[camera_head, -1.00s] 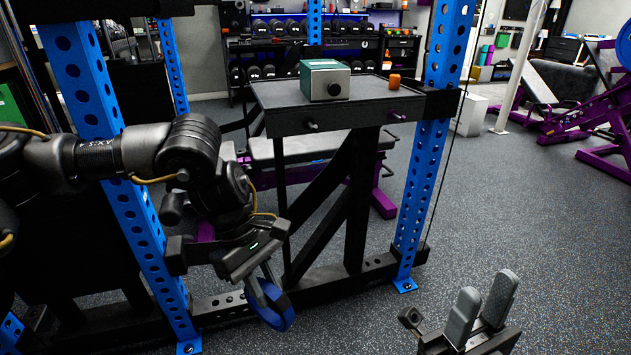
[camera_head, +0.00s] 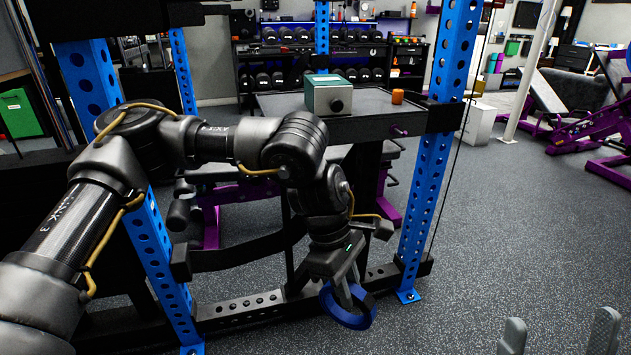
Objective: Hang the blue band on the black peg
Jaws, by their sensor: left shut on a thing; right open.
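The blue band (camera_head: 350,318) is a ring held low, in front of the rack's base. My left gripper (camera_head: 344,296) points down and is shut on the band's upper part. The band is apart from any peg. A peg with a purple tip (camera_head: 400,132) sticks out from the shelf's front at the right. The other, dark peg on the shelf's front is hidden behind my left arm now. My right gripper (camera_head: 559,334) is open and empty at the bottom right, with only its fingertips in view.
The dark shelf (camera_head: 375,103) holds a green-grey box (camera_head: 328,95) and a small orange object (camera_head: 397,96). Blue rack uprights (camera_head: 437,150) stand at both sides of it. A purple-framed bench (camera_head: 215,205) is behind. The floor at the right is clear.

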